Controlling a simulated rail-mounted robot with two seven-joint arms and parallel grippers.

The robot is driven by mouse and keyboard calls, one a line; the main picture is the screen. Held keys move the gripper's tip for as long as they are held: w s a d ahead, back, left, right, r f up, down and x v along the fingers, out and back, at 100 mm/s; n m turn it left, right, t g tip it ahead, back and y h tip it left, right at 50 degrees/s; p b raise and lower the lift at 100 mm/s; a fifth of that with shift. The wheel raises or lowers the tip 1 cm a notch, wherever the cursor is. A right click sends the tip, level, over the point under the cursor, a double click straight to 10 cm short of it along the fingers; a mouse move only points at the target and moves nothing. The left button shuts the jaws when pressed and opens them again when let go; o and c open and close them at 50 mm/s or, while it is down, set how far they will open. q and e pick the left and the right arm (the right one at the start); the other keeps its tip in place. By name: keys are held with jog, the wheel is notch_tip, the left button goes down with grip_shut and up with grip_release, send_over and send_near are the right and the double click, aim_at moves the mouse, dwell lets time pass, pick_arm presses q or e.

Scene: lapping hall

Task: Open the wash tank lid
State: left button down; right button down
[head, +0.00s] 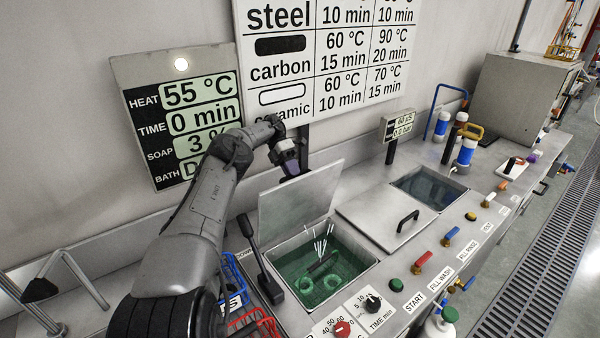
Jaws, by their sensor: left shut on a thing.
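My right gripper is out of view.
A second steel lid (372,212) with a black handle lies flat to the right, beside an open water tank (428,188). A black lever (258,258) stands left of the wash tank. The display panel (180,115) is on the wall behind my arm. Knobs and valves line the front.

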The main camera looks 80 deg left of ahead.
aim_at(304, 175)
pick_arm(q)
jog(key=shift+s+f, duration=0.1)
jog(key=shift+f, duration=0.7)
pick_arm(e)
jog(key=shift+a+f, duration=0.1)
pick_arm(q)
jog(key=c, duration=1.5)
grip_release()
jog(key=shift+o, duration=1.4)
jog(key=shift+d+f, duration=0.15)
jog(key=shift+d, duration=0.2)
jog(key=shift+o, duration=0.6)
notch_tip(304, 175, up, 6)
jog(key=p, duration=0.3)
jog(key=shift+d+f, duration=0.1)
jog(key=shift+f, duration=0.05)
jog(key=p, duration=0.1)
jog(key=w+d+r+p, duration=0.1)
jog(key=shift+w+d+r+p, duration=0.15)
jog(key=shift+w+p, duration=0.1)
jog(key=shift+p, duration=0.1)
jog(key=w+d+r, duration=0.4)
jog(key=w+d, duration=0.2)
jog(key=shift+w+d+r, duration=0.2)
jog(key=shift+d+r, duration=0.05)
jog(key=shift+d, duration=0.15)
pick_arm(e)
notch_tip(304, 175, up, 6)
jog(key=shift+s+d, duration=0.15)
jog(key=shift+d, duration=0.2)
